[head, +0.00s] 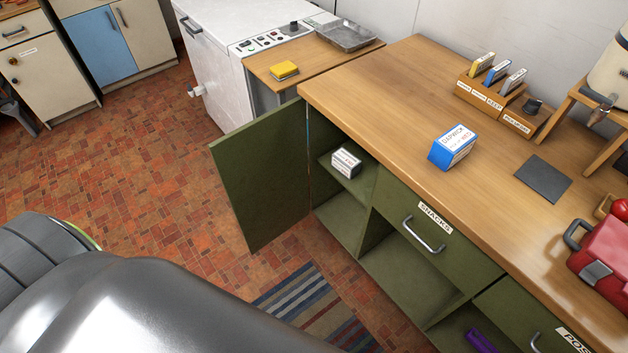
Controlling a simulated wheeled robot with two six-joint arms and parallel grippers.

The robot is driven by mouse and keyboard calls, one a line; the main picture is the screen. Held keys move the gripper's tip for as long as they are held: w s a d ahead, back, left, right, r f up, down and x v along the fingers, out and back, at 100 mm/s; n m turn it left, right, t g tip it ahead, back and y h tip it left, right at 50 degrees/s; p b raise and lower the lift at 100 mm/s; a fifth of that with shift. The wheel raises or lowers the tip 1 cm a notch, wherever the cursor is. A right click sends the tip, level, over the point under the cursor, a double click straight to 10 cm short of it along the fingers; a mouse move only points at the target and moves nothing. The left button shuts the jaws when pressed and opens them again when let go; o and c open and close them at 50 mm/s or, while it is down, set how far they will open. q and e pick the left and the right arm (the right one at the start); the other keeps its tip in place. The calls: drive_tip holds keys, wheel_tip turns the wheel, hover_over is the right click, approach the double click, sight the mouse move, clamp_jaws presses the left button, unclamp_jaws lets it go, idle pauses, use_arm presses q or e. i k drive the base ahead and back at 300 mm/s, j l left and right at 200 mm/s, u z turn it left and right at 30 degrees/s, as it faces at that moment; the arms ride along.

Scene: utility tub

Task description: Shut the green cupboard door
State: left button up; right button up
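The green cupboard door (262,178) stands wide open at the left end of the green counter unit, swung out over the floor. It hangs from the unit's left front edge. The cupboard behind it shows a shelf (352,182) with a small white and dark box (345,162) on it. The space below the shelf looks empty. A large grey metal arm part of mine fills the lower left, apart from the door in the picture. Neither of my grippers is in view.
A striped rug (318,308) lies on the red brick floor in front of the unit. A drawer labelled SNACKS (437,238) is shut right of the cupboard. A blue box (453,147) stands on the wooden worktop (395,95). The floor left of the door is clear.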

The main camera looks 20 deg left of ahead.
sight(262, 165)
drive_tip(key=j+z, duration=0.4)
drive_tip(key=j, duration=0.3)
drive_tip(key=j+z, duration=0.45)
drive_tip(key=j, duration=0.25)
drive_tip(key=k+j+z, duration=0.15)
drive_tip(key=j+z, duration=0.25)
drive_tip(key=j, duration=0.25)
drive_tip(key=k+j, duration=0.1)
drive_tip(key=j, duration=0.3)
drive_tip(key=k+j, duration=0.1)
drive_tip(key=j, duration=0.25)
drive_tip(key=k+j+z, duration=0.1)
drive_tip(key=j, duration=0.3)
drive_tip(key=k+j, duration=0.15)
drive_tip(key=j, duration=0.2)
drive_tip(key=k+j, duration=0.1)
drive_tip(key=j, duration=0.25)
drive_tip(key=k+j, duration=0.1)
drive_tip(key=j, duration=0.3)
drive_tip(key=z, duration=0.05)
